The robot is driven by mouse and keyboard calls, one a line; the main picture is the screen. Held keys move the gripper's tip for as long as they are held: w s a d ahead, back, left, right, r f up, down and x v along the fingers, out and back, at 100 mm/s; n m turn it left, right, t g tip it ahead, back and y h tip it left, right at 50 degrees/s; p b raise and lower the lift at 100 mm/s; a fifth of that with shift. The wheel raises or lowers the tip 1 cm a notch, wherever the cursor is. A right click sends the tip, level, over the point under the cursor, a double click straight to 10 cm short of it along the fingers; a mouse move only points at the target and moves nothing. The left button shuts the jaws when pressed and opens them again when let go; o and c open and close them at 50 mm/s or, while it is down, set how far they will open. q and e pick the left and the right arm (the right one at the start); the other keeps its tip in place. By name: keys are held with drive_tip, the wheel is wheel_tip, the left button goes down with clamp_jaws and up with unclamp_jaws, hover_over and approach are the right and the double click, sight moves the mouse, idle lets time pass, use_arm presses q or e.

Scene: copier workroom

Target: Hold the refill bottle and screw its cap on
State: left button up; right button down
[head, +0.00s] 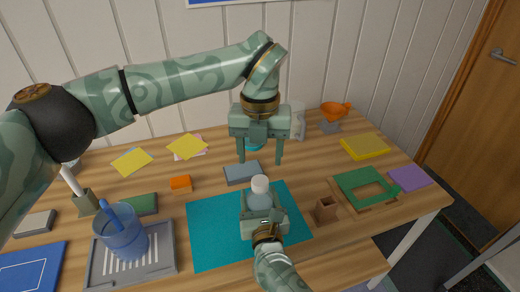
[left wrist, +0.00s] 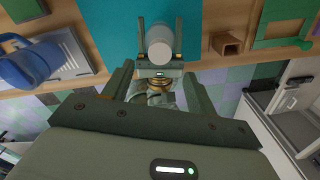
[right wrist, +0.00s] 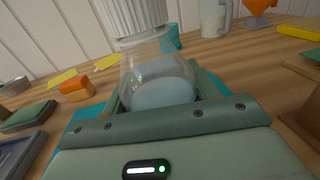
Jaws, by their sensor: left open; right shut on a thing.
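The refill bottle (head: 259,199) is clear, with pale liquid inside, and stands upright over the teal mat. My right gripper (head: 262,212) is shut around its body; it also shows in the right wrist view (right wrist: 158,85). The white ribbed cap (right wrist: 132,15) sits on top of the bottle's neck; how tightly it is screwed cannot be told. It also shows from above in the left wrist view (left wrist: 159,51). My left gripper (head: 264,158) is open and empty, fingers pointing down, above and behind the bottle, apart from the cap.
A teal mat (head: 212,230) lies under the bottle. Around it are a blue jug (head: 122,240) on a grey tray, an orange block (head: 180,183), a grey-blue block (head: 243,173), a brown holder (head: 326,209) and a green frame (head: 350,181). An orange funnel (head: 333,110) stands at the back.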

sight(260, 180)
use_arm(q)
wheel_tip(260, 180, down, 8)
drive_tip(key=shift+r, duration=0.2)
drive_tip(key=shift+c, duration=0.3)
drive_tip(key=c, duration=1)
drive_tip(key=o, duration=1.1)
drive_tip(key=shift+o, duration=0.2)
wheel_tip(260, 180, up, 12)
